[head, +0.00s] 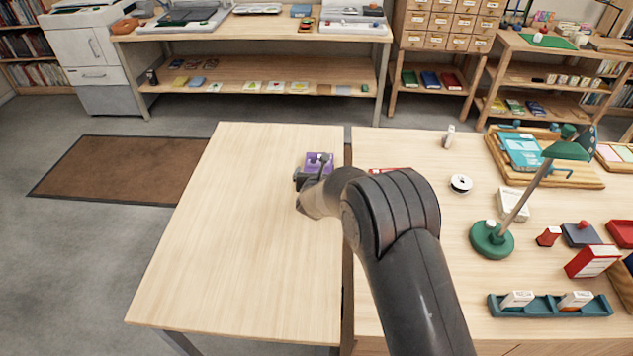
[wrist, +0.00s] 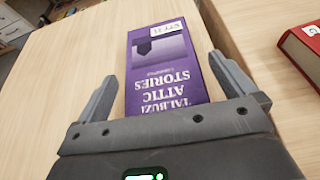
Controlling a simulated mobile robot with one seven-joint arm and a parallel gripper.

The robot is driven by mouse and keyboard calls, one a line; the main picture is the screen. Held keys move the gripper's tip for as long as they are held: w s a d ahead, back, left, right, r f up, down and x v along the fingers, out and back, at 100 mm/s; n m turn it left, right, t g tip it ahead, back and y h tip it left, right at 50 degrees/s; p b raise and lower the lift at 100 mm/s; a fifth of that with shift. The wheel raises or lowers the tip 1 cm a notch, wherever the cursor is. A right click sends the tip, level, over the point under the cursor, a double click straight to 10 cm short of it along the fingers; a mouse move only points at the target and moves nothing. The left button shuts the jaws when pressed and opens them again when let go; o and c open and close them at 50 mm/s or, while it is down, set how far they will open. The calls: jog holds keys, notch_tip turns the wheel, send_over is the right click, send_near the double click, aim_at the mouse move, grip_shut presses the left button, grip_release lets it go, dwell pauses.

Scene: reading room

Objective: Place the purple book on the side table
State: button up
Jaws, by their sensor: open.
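The purple book (head: 319,160) lies flat on the pale wooden side table (head: 240,230), near its right edge and towards the back. In the wrist view the purple book (wrist: 165,65) shows its cover, with the title upside down and a white label at the far end. My gripper (wrist: 163,68) is open, with one finger on either side of the book and a gap visible at each side. In the head view my gripper (head: 312,177) is low at the book's near end, and my arm partly hides it.
A larger desk (head: 420,215) stands to the right across a narrow gap. It holds a red book (wrist: 303,45), partly behind my arm in the head view, a tape roll (head: 461,184), a green lamp (head: 492,239) and a tray (head: 590,178). The rest of the side table is clear.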

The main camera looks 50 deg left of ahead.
jog(key=v, duration=0.9)
